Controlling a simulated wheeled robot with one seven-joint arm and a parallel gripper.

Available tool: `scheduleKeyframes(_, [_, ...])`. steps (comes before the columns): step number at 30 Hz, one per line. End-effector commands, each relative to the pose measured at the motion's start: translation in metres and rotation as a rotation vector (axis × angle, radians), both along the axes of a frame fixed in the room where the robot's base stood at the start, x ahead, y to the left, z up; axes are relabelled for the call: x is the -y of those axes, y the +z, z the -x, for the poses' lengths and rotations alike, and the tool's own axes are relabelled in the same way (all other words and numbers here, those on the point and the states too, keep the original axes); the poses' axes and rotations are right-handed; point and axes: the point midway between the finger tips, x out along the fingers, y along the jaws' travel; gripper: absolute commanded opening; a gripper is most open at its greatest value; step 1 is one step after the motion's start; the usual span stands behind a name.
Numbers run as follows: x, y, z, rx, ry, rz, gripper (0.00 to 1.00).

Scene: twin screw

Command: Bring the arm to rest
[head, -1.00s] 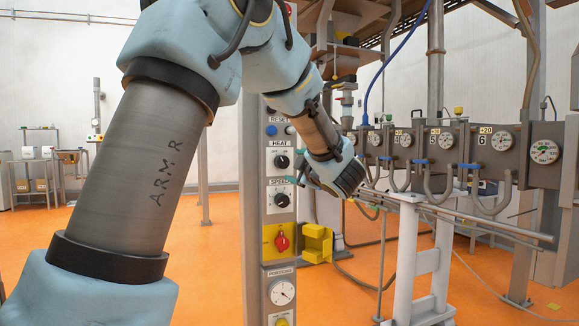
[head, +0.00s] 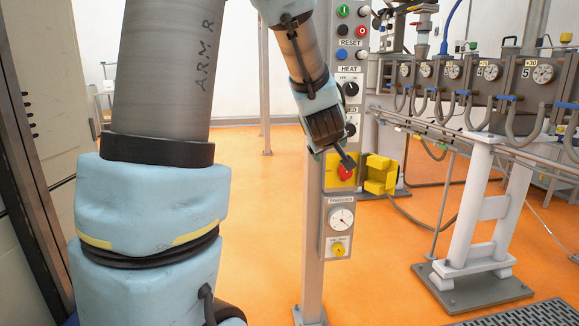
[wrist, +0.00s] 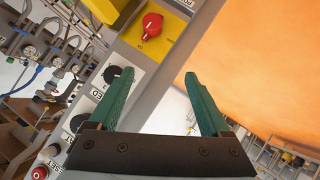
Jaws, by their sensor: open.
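My gripper (head: 333,160) hangs in front of the control column in the head view, pointing down close to the red rotary switch (head: 346,172). In the wrist view, my gripper's (wrist: 158,85) two green fingers are spread apart with nothing between them. The red switch (wrist: 152,22) on its yellow plate lies beyond the fingertips there. In the head view the gripper covers part of the yellow plate and of the speed knob. I cannot tell whether a fingertip touches the panel.
The control column (head: 313,230) carries a heat knob (head: 350,88), a pressure gauge (head: 341,218) and a projecting yellow block (head: 379,174). A row of gauges and pipes (head: 490,80) stands at right above a white stand (head: 487,205). Orange floor (head: 262,190) is open left of the column.

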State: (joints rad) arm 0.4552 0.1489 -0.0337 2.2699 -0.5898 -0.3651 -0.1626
Motion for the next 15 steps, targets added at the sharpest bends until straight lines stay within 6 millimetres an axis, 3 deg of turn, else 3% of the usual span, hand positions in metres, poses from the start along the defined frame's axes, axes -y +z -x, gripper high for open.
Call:
scheduleKeyframes(1, [-0.026, -0.023, 0.016, -0.087, -0.043, -0.073, 0.81])
scheduleKeyframes(6, [-0.092, -0.087, 0.085, -0.372, -0.197, -0.276, 0.81])
scheduleKeyframes(15, [-0.174, -0.135, 0.190, -0.727, -0.347, -0.465, 0.81])
